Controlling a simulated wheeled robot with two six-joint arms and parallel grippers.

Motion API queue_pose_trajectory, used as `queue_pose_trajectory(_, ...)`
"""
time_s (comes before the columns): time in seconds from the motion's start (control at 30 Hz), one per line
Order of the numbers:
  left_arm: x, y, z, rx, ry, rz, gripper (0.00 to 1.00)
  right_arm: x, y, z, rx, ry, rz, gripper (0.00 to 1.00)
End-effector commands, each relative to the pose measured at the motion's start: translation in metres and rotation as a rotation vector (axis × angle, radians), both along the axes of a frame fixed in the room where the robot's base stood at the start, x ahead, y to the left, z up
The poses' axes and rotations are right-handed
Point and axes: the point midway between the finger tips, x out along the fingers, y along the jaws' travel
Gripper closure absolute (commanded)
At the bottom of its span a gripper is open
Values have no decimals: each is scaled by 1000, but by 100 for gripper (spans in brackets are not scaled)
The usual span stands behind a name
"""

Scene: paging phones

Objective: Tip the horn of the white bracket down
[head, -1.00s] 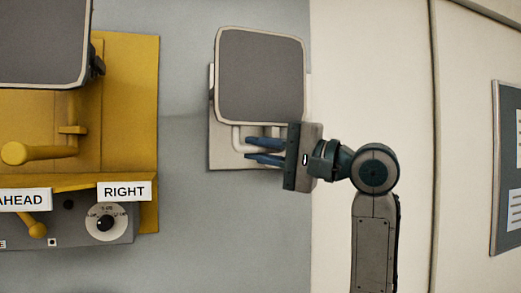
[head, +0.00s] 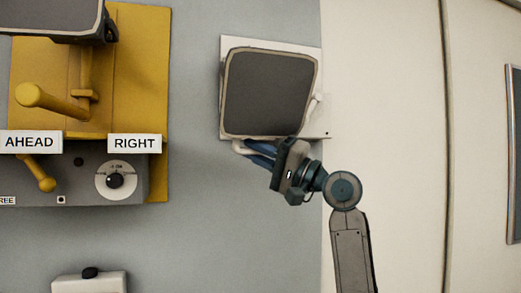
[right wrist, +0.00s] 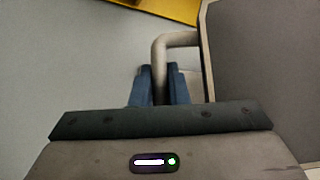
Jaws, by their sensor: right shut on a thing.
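The white bracket (head: 288,46) is a pale plate on the grey wall, right of the middle in the head view. Its horn, with a dark square mouth (head: 268,95) and pale rim, sits low over the plate and looks tipped downward. The plate shows above and to the right of it. A pale bent handle (head: 239,148) comes out under the horn. My right gripper (head: 256,154) is shut on this handle from the lower right. In the right wrist view the blue fingers close around the handle (right wrist: 176,41), beside the horn (right wrist: 265,65). My left gripper is not seen.
A yellow panel (head: 137,70) with another horn and a yellow lever is at left. Below are AHEAD and RIGHT signs (head: 134,143) and a grey box with a dial (head: 115,181). A white box (head: 88,282) is at the bottom. Wall between is clear.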

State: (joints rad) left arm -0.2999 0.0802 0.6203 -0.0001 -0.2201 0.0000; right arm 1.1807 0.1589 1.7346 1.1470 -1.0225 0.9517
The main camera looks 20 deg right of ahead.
Motion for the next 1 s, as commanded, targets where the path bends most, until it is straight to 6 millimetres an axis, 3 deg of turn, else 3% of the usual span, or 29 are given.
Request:
queue_pose_trajectory(0.2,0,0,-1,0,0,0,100,10,0,-4,0,3,0,100)
queue_pose_trajectory(0.6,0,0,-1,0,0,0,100,11,0,-4,0,3,-1,100)
queue_pose_trajectory(0.63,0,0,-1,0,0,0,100,12,0,-4,0,3,-1,82)
queue_pose_trajectory(0.73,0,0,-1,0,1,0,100,11,0,-4,0,3,-1,64)
queue_pose_trajectory(1.0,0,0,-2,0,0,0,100,11,0,-5,-1,2,0,64)
